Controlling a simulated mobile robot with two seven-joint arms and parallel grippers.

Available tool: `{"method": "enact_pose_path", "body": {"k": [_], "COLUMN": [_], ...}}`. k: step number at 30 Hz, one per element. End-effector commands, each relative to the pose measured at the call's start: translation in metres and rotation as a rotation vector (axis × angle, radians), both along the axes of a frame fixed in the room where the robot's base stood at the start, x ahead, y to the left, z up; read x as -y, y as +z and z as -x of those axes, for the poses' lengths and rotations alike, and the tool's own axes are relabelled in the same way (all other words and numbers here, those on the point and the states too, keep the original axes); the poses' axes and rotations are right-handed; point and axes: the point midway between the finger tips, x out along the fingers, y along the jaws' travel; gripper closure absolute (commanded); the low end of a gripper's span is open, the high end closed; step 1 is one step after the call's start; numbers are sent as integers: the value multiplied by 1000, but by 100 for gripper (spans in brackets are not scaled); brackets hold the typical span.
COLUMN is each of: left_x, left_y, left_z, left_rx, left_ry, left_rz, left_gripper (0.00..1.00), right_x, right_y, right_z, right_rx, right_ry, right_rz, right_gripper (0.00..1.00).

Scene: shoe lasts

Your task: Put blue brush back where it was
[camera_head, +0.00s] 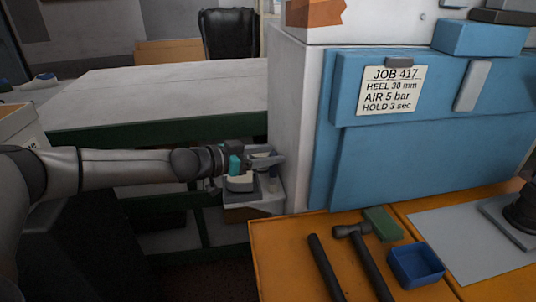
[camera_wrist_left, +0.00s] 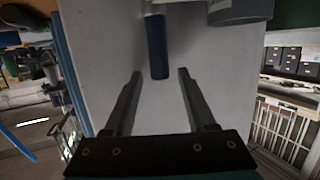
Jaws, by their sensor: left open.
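My left gripper (camera_head: 268,160) reaches in from the left, over a small grey ledge (camera_head: 268,203) beside the machine. In the left wrist view its two dark fingers (camera_wrist_left: 160,74) are spread apart with nothing between them. A dark blue upright rod (camera_wrist_left: 156,45), which may be the handle of the blue brush, stands just beyond the fingertips, roughly centred between them, against a pale grey surface. I cannot make out the blue brush in the head view. My right gripper is not in view.
The machine's blue panel (camera_head: 440,135) stands right of the gripper. The orange bench (camera_head: 290,250) in front holds a hammer (camera_head: 365,258), a dark rod (camera_head: 325,268), a green block (camera_head: 383,223) and a blue tray (camera_head: 415,266). A grey-topped table (camera_head: 170,95) lies behind my arm.

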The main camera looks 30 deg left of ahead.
Motion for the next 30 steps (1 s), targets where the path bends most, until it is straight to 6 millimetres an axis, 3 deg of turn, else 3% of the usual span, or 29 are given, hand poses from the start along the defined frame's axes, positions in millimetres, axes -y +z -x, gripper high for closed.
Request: {"method": "enact_pose_path", "body": {"k": [8,21,30], "left_x": [-7,-44,-58], "left_y": [6,24,31], "left_z": [9,75,98], "left_rx": [-1,-2,0], "left_ry": [2,2,-1], "left_rz": [0,-2,-1], "left_gripper": [44,44,44], "right_x": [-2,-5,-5], "right_y": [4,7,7], "right_z": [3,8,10], "right_rx": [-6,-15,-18], "right_ry": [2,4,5], "right_rz": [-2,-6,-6], "right_gripper": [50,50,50]}}
